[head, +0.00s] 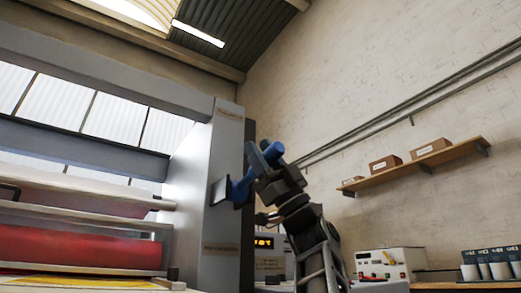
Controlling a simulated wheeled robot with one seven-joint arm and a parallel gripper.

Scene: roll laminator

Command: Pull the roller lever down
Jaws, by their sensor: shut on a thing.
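The laminator's grey upright column (217,150) stands left of the middle of the head view. A blue lever (241,191) sticks out to the right from a dark plate on the column's side and angles upward. My gripper (263,168) is at the lever's upper, outer part and shut on it. My dark gripper body covers part of the lever, and the fingertips are small and hard to make out.
A red roller (85,238) lies across the machine at left. A wall shelf (425,163) with cardboard boxes is at right. Below it are a white control box (390,263) and several white containers (485,268). The space between arm and shelf looks open.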

